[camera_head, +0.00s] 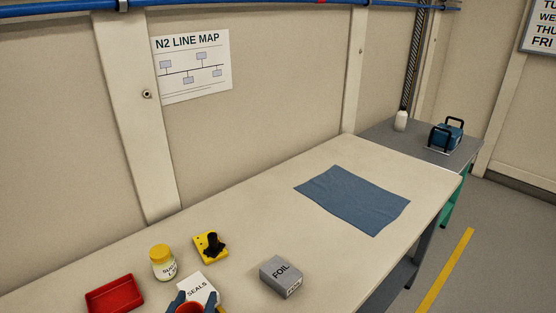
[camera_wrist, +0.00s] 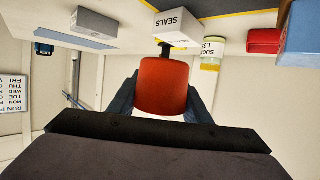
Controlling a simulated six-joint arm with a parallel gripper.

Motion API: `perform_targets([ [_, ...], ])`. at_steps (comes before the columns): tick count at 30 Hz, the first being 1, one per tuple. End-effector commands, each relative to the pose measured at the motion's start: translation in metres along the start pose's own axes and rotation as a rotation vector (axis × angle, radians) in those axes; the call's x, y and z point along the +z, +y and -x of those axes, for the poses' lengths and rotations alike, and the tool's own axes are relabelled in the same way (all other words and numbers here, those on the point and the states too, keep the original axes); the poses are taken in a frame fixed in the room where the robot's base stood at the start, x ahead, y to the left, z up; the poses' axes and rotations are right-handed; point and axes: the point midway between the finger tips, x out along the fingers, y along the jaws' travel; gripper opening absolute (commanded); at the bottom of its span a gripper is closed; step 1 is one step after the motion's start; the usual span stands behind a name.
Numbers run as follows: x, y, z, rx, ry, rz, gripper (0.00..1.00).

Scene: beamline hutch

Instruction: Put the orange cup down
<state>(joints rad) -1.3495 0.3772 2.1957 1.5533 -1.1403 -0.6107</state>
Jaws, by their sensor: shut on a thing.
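My gripper (camera_head: 196,299) is at the bottom edge of the head view, its two blue-grey fingers on either side of the orange cup (camera_head: 189,308). Only the cup's top shows there; the rest is cut off by the frame. In the wrist view, the orange cup (camera_wrist: 162,86) is in the middle, between the two fingers of my gripper (camera_wrist: 162,98), which is shut on it. The cup's base and any gap between it and the bench are hidden, so I cannot tell whether it touches the bench (camera_head: 245,225).
Close behind the cup stands a white SEALS box (camera_head: 197,287). A yellow-lidded jar (camera_head: 163,262), a red tray (camera_head: 115,294) and a yellow block with a black part (camera_head: 210,246) are nearby. A grey FOIL box (camera_head: 281,276) is right. A blue cloth (camera_head: 352,199) lies beyond; bare bench lies between.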

Motion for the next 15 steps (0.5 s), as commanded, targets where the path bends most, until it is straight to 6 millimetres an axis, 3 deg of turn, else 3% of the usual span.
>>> perform_targets([
  [2,-0.001,0.012,-0.001,0.081,0.000,-0.030,0.22],
  [5,0.016,0.043,-0.013,0.215,-0.001,-0.067,0.22],
  [11,0.034,0.131,-0.046,0.447,-0.002,-0.149,0.22],
  [15,0.046,0.199,-0.060,0.594,-0.003,-0.203,0.22],
])
